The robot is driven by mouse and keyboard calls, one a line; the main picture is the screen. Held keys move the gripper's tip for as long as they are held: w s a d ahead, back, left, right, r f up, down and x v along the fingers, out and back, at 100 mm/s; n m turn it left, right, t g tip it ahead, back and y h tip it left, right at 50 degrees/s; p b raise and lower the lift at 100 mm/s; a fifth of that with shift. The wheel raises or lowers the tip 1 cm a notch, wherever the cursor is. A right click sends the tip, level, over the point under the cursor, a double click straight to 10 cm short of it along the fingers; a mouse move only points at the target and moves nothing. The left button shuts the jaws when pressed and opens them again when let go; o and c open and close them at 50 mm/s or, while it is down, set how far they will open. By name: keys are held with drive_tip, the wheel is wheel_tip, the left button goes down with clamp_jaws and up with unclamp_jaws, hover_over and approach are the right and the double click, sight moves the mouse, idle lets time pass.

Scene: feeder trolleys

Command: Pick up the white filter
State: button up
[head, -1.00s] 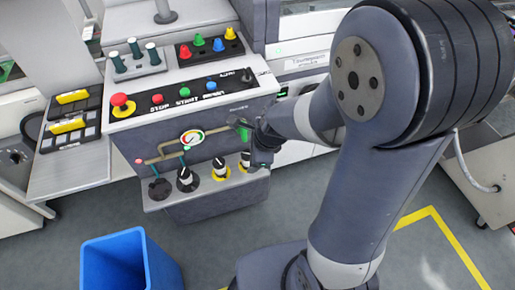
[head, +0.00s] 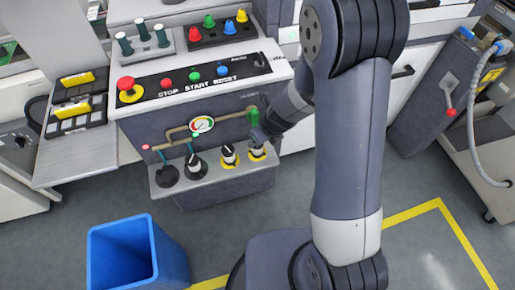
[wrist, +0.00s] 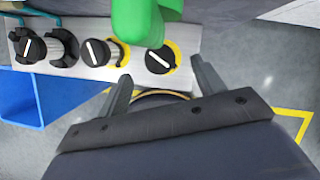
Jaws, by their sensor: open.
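A low shelf on the front of the console holds a row of round black-capped parts with white marks. The two at right sit in yellow rings; the one third from left (head: 228,155) shows a white body, also in the wrist view (wrist: 104,53). The rightmost part (wrist: 158,60) is seen from above as a black cap in a yellow ring. I cannot tell which one is the white filter. My gripper (wrist: 161,70) is open, its fingers apart on either side of the rightmost part, with nothing visibly held. In the head view my gripper (head: 262,134) partly hides that part.
A green fitting (wrist: 138,20) on a pipe hangs just above the rightmost part. A pressure gauge (head: 202,124) and buttons are on the console (head: 180,95). A blue bin (head: 135,255) stands on the floor at left. Floor at right is open, with yellow lines.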

drive_tip(key=b+x, duration=0.2)
drive_tip(key=x, duration=0.3)
drive_tip(key=shift+s, duration=0.1)
drive_tip(key=c, duration=1.1)
drive_tip(key=shift+r, duration=0.15)
